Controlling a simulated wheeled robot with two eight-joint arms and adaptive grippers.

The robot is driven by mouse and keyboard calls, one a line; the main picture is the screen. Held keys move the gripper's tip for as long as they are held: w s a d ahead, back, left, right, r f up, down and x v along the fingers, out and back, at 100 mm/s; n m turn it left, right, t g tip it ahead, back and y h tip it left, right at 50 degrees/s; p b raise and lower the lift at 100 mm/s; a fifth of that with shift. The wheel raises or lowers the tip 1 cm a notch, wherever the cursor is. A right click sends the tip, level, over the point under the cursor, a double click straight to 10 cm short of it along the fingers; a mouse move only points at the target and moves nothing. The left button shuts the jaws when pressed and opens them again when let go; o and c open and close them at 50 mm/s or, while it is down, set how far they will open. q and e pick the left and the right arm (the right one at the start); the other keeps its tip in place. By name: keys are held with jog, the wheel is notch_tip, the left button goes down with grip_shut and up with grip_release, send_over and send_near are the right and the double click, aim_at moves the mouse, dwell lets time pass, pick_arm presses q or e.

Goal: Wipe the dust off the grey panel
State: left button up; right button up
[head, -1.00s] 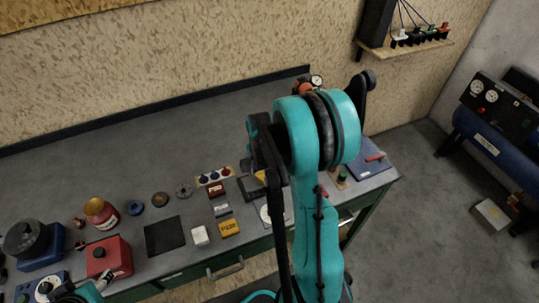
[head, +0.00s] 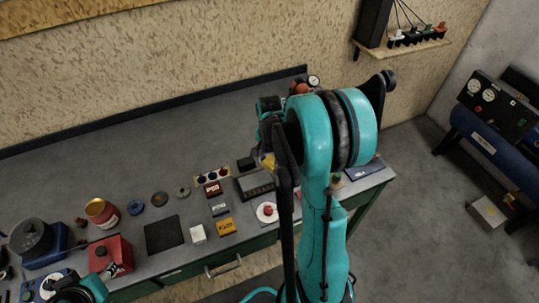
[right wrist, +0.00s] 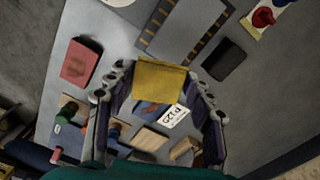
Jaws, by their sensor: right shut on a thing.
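The grey panel (head: 262,192) lies on the bench in the head view, partly hidden by my right arm. In the right wrist view the grey panel (right wrist: 178,38) has yellow-and-black striped strips along two edges. My right gripper (right wrist: 160,88) is shut on a yellow block-like wiper (right wrist: 160,76), just beside the panel's near end. In the head view only a bit of the yellow wiper (head: 267,161) shows past my arm. I cannot tell whether it touches the bench. No dust can be made out clearly.
A black box (right wrist: 225,60) lies beside the panel. A white disc with a red knob (head: 267,211), labelled blocks (head: 227,226) and a black mat (head: 164,234) lie nearby. A blue tray (head: 364,172) is at the bench's right end. The bench's back is clear.

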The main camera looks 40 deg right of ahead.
jog(key=shift+a+r+p, duration=0.15)
jog(key=shift+r+p, duration=0.55)
jog(key=shift+r, duration=0.65)
jog(key=shift+f, duration=0.15)
